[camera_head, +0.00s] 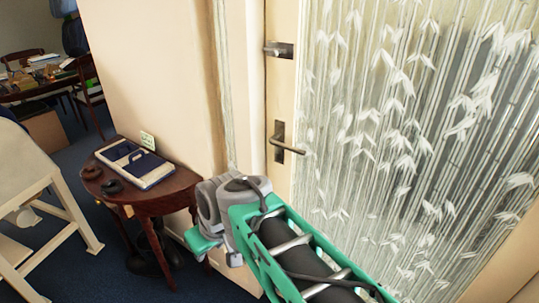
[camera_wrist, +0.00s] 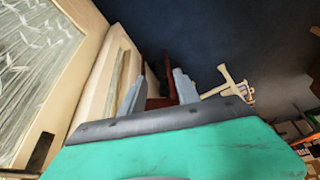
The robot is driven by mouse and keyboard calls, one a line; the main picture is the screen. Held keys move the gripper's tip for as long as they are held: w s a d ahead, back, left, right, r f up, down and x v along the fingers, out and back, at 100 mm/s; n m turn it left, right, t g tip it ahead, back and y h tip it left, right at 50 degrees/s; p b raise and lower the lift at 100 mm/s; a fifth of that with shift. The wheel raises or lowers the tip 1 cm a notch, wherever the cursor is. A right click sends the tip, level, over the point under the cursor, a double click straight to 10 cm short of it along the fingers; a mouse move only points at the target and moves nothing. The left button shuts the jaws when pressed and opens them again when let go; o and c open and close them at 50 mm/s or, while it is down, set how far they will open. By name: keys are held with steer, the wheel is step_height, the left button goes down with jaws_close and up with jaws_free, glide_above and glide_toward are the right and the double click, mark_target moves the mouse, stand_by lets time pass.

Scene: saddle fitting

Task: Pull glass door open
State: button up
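The glass door (camera_head: 410,120) stands at the right in the head view, with a frosted bamboo-leaf pattern in a cream frame. It looks closed. Its lever handle (camera_head: 287,143) is on the left stile, with a lock plate (camera_head: 279,49) above. In the wrist view the patterned glass (camera_wrist: 35,60) is at the left, and a dark piece that may be the handle (camera_wrist: 38,158) is at the lower left. My gripper (camera_wrist: 158,88) is open and empty, its two grey fingers apart. It is off the handle, to the handle's lower left in the head view; its fingertips are hidden there.
A dark red side table (camera_head: 155,197) with a blue-and-white tray (camera_head: 135,162) stands against the wall, left of my arm. A cream wooden frame (camera_head: 60,215) is at the far left. Blue carpet (camera_head: 105,270) shows between them.

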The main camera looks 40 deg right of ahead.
steer(key=w+d+n+t+b, duration=0.35)
steer(key=w+d+b, duration=0.25)
steer(key=w+d, duration=0.4)
steer(key=n+t+b, duration=0.5)
steer(key=t+b, duration=0.1)
steer(key=b, duration=0.1)
glide_toward(295, 150)
steer(key=w+a+f, duration=0.6)
steer(key=w, duration=0.3)
steer(key=shift+n+t+h, duration=0.3)
steer(key=shift+n+t, duration=0.45)
steer(key=shift+n, duration=0.1)
steer(key=s+d+r, duration=0.1)
steer(key=d, duration=0.1)
steer(key=s+d+r, duration=0.1)
steer(key=s, duration=0.1)
steer(key=s+d+r+b, duration=0.1)
steer(key=s+d, duration=0.1)
steer(key=shift+d+r, duration=0.3)
steer(key=x, duration=0.7)
steer(key=shift+w, duration=0.35)
jaws_close()
